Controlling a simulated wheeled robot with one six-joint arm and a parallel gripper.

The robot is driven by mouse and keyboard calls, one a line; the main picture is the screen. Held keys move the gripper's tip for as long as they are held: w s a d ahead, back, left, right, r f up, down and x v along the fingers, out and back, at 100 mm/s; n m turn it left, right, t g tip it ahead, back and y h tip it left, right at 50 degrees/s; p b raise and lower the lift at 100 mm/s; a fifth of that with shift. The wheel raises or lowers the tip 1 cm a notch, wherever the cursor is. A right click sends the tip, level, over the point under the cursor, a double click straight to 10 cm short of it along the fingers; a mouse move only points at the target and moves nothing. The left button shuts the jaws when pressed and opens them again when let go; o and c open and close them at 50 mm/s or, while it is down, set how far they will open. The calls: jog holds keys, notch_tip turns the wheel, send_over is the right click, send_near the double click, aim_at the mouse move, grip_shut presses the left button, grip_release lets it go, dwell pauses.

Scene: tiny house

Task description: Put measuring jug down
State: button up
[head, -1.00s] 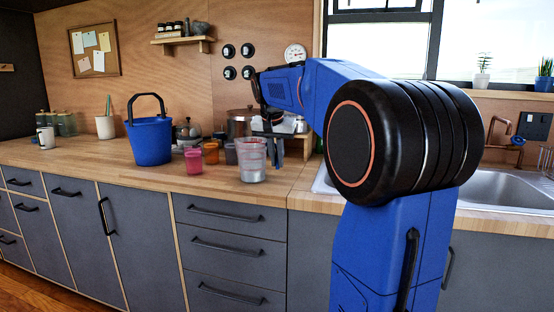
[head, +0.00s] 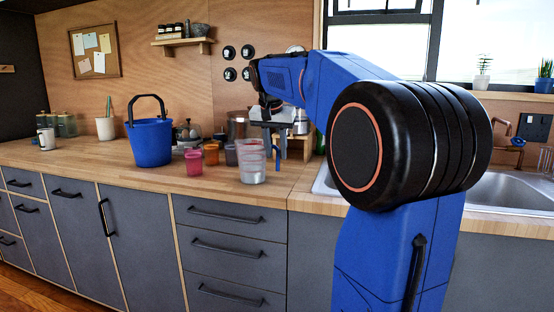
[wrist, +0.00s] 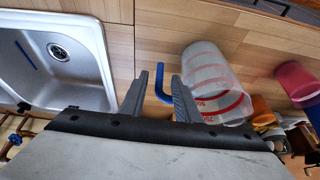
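The measuring jug (head: 252,164) is clear with red markings and stands upright on the wooden counter near its front edge. In the wrist view the jug (wrist: 212,85) lies right of my fingers, with its blue handle (wrist: 161,84) showing between and beyond them. My gripper (head: 268,127) is above and slightly right of the jug in the head view. In the wrist view my gripper (wrist: 160,77) has its two fingers spread, with a gap on both sides of the handle. Whether the handle is still within finger depth is hard to tell.
A pink cup (head: 194,162), an orange cup (head: 211,154) and a blue bucket (head: 150,141) stand left of the jug. The sink (wrist: 55,55) is on the other side of my gripper. Bare counter (head: 110,172) runs along the front left.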

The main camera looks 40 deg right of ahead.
jog(key=v, duration=0.8)
jog(key=s+a+f+n+y, duration=0.1)
jog(key=s+a+f+n, duration=0.2)
jog(key=s+a+f, duration=0.3)
jog(key=s+a+f+n+t+y, duration=0.1)
jog(key=s+a+f+n, duration=0.3)
jog(key=s+f, duration=0.9)
jog(key=s+a+f+n+y, duration=0.1)
jog(key=s+a+f+n, duration=0.2)
jog(key=s+a+f, duration=0.7)
notch_tip(320, 180, down, 5)
jog(key=shift+r+t, duration=0.1)
jog(key=shift+t, duration=0.3)
jog(key=shift+o, duration=0.5)
